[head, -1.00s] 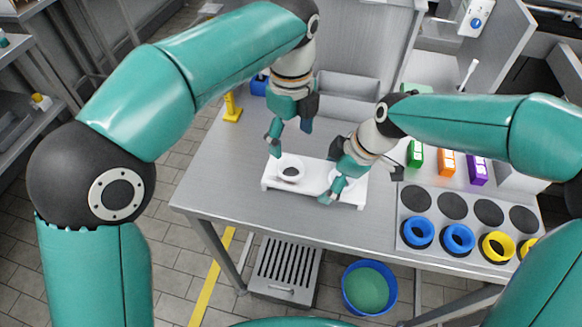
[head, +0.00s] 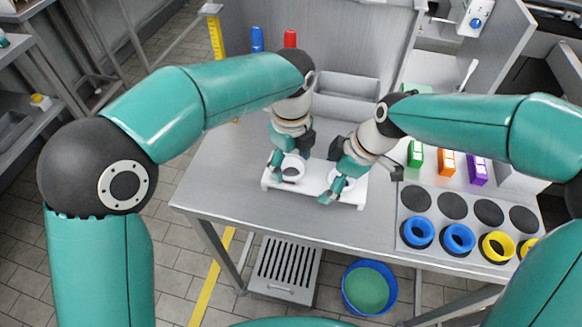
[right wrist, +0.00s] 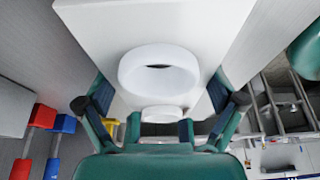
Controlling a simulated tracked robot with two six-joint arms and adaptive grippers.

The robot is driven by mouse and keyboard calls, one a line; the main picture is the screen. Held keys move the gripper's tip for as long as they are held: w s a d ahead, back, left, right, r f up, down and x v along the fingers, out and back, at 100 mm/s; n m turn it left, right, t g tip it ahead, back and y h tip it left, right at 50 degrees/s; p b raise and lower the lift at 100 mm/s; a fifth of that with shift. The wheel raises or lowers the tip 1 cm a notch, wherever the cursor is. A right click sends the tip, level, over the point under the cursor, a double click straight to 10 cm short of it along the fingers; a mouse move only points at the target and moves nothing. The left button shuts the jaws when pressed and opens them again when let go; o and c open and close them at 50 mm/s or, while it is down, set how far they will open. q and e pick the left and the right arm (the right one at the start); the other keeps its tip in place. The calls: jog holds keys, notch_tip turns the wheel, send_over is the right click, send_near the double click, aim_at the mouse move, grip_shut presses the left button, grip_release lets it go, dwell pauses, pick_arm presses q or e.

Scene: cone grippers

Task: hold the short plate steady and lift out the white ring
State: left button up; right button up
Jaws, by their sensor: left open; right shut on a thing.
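The short white plate (head: 272,183) lies on the steel table. A white ring (head: 292,174) with a dark opening sits on its left part. A second white ring (head: 348,184) sits on its right part, partly hidden by my right gripper. My left gripper (head: 290,164) is open and low at the left ring, its fingers on either side of it; contact is unclear. My right gripper (head: 331,178) is shut on the plate across its width. In the right wrist view its fingers flank the plate (right wrist: 100,25), with one ring (right wrist: 158,72) large and the other (right wrist: 161,114) smaller.
To the right, a grey panel (head: 421,258) has dark round spots and blue and yellow rings. Green (head: 415,154), orange (head: 446,162) and purple (head: 477,170) blocks stand behind it. A grey bin (head: 350,86) is behind the plate. The table's front left is clear.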

pick_arm(q)
jog(key=c, duration=0.7)
jog(key=shift+r, duration=0.15)
jog(key=shift+r, duration=2.35)
pick_arm(e)
jog(key=o, duration=1)
